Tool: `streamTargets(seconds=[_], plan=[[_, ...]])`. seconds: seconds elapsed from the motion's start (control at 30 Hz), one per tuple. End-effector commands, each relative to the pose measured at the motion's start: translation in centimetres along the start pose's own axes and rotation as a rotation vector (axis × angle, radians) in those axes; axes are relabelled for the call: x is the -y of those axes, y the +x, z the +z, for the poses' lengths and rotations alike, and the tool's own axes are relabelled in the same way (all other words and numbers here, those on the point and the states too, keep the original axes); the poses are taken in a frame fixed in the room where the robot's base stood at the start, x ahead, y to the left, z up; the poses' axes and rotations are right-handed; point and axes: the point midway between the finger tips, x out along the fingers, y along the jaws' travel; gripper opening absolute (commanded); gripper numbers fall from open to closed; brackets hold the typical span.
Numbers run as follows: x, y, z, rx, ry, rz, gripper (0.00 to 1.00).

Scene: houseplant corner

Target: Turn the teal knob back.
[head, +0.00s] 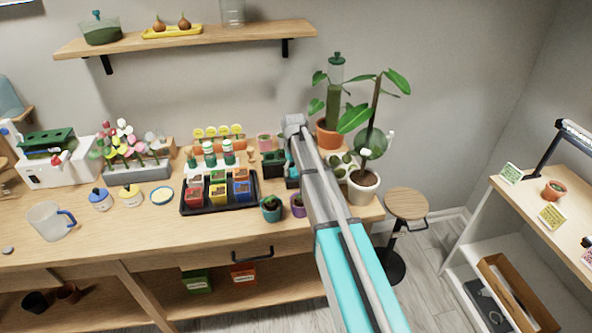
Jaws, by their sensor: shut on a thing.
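My arm reaches up from the bottom of the head view across the right part of the wooden workbench (110,240). Its far end bends down beside the back of the bench. My gripper is hidden behind my own arm, so its jaws and anything between them do not show. A small dark and teal shape (291,183) peeks out just left of my arm. I cannot tell whether it belongs to the teal knob. No knob can be made out clearly.
A black tray of seed packets (220,210), a teal pot (271,208) and a purple pot (298,204) stand left of my arm. A white pot (363,190) and a terracotta pot (328,136) stand right of it. A stool (406,204) is beyond the bench.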

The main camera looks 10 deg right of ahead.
Motion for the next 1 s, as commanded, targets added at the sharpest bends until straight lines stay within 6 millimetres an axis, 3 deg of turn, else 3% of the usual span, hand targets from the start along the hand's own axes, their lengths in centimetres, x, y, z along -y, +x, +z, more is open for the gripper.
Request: streamTargets(seconds=[0.5,1.0], plan=[[0.10,0.06,0.35,0.007,-0.398,-0.003,0.18],[0.06,0.06,0.37,0.007,-0.475,-0.003,0.18]])
